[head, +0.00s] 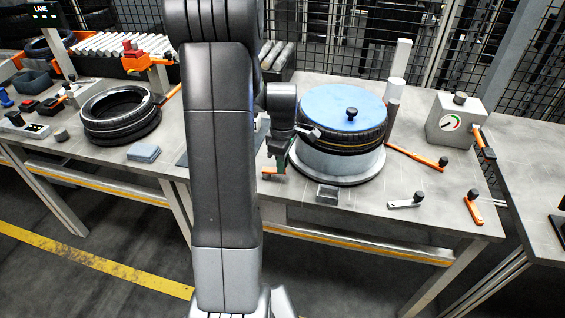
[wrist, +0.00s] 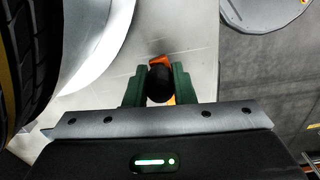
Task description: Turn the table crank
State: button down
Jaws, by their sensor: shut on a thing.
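My gripper (head: 275,164) is low at the left side of the turntable (head: 330,162), partly hidden behind my own arm. In the wrist view, its two green fingers (wrist: 158,88) are shut on the black knob (wrist: 159,82) of the orange table crank (wrist: 159,62). A bit of the crank's orange (head: 268,171) shows beside the fingers in the head view. The turntable is a grey drum on a round base plate. A tyre (head: 345,135) lies on it under a blue disc (head: 340,104) with a black knob on top. The tyre's tread also shows in the wrist view (wrist: 22,55).
A small grey open box (head: 328,194) stands in front of the turntable. An orange bar (head: 415,158) and two small levers lie to the right, near a gauge box (head: 455,120). Another tyre (head: 120,112) lies on the left. Wire fencing stands behind the bench.

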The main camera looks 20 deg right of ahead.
dwell(0.4)
jog(key=c, duration=1.2)
grip_release()
notch_tip(320, 180, up, 14)
jog(key=shift+p, duration=0.3)
jog(key=shift+f, duration=0.15)
notch_tip(320, 180, down, 14)
jog(key=shift+r+b, duration=0.1)
jog(key=shift+b, duration=0.2)
jog(key=shift+r, duration=0.15)
